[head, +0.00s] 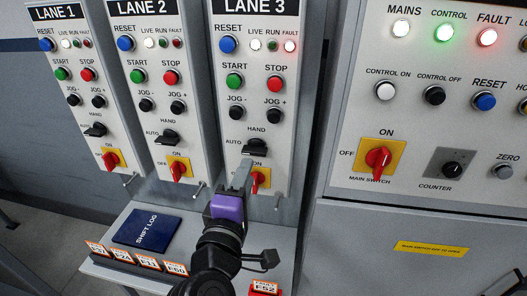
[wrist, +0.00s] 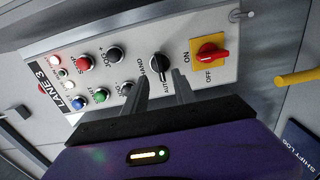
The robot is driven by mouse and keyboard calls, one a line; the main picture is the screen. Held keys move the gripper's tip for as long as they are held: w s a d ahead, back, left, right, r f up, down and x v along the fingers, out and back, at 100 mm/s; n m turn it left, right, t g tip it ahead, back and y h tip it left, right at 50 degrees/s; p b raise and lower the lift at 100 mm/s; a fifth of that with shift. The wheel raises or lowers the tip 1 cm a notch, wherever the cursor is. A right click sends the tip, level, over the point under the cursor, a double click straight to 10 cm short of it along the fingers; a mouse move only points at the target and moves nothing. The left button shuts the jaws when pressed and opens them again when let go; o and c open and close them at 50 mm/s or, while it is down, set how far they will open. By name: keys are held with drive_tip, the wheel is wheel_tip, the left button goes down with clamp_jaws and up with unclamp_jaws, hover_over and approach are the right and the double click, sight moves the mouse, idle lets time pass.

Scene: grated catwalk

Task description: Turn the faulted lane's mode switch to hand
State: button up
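The Lane 3 panel (head: 285,100) has its fault lamp (head: 290,46) lit; the Lane 1 and Lane 2 fault lamps look dim. Its mode switch (head: 254,147) is a black knob with AUTO at its left and HAND above. The handle appears to lie sideways, towards AUTO. In the wrist view the mode switch (wrist: 161,68) shows just beyond and between my fingertips. My gripper (wrist: 161,78) is open and empty, its two fingers apart. In the head view my gripper (head: 243,166) is just below the switch, covering part of the panel. I cannot tell whether a finger touches the knob.
A red main switch on yellow (wrist: 209,54) sits close beside the mode switch. A shift log (head: 148,228) and several orange-edged tags lie on the shelf below. A larger control cabinet (head: 420,225) stands at the right. Lane 1 and Lane 2 panels (head: 150,95) are at the left.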

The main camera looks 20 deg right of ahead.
sight(253, 155)
drive_tip(key=p+x, duration=0.1)
drive_tip(key=x, duration=0.6)
drive_tip(key=shift+w+d+p, duration=0.15)
drive_tip(key=shift+w+p, duration=0.15)
clamp_jaws()
